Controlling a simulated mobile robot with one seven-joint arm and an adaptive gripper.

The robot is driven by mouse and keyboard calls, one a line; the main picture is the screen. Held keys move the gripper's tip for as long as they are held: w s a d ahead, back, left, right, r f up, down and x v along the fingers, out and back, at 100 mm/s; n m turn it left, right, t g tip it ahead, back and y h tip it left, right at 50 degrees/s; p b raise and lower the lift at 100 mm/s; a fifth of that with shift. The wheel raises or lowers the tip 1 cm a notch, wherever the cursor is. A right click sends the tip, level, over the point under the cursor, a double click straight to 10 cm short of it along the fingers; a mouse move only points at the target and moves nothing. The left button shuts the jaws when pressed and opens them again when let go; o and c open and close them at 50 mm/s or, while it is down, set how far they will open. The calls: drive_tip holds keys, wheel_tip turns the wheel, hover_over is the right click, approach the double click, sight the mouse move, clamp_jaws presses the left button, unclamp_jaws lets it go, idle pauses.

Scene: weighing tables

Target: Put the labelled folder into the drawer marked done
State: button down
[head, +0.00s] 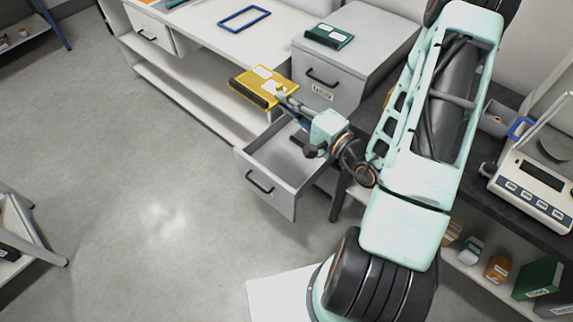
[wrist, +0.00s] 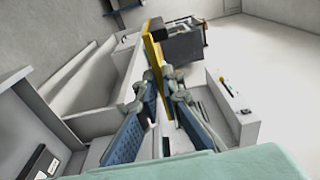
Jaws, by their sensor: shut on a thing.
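A yellow folder (head: 249,91) with a white label and a dark spine is held by my gripper (head: 282,95), which is shut on its edge. In the wrist view the yellow folder (wrist: 153,52) stands edge-on between the blue-padded fingers of my gripper (wrist: 163,78). The folder is above and behind an open drawer (head: 268,186) of the grey cabinet, apart from it. The visible part of the drawer's inside looks empty; my wrist hides some of it. A shut drawer (head: 305,88) above it bears a small label, too small to read.
A green folder (head: 329,36) with a white label lies on the grey cabinet (head: 372,42). A scale (head: 531,190) stands on the dark table at the right. The floor left of the drawer is clear.

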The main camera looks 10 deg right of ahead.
wheel_tip(320, 180, down, 24)
drive_tip(key=s+a+f+n+g+y+b, duration=0.1)
drive_tip(key=s+n+g+y+b, duration=0.35)
drive_tip(key=b, duration=2.65)
drive_tip(key=w+d+f+y+b, duration=0.1)
drive_tip(key=w+d+f+b, duration=0.4)
drive_tip(key=w+d+f, duration=0.3)
drive_tip(key=shift+w+d+f+g+b, duration=0.35)
drive_tip(key=shift+w+f, duration=1.85)
drive_tip(key=shift+n+y, duration=0.25)
drive_tip(key=shift+f+b, duration=0.6)
drive_tip(key=shift+f, duration=0.05)
drive_tip(key=c, duration=2.1)
unclamp_jaws()
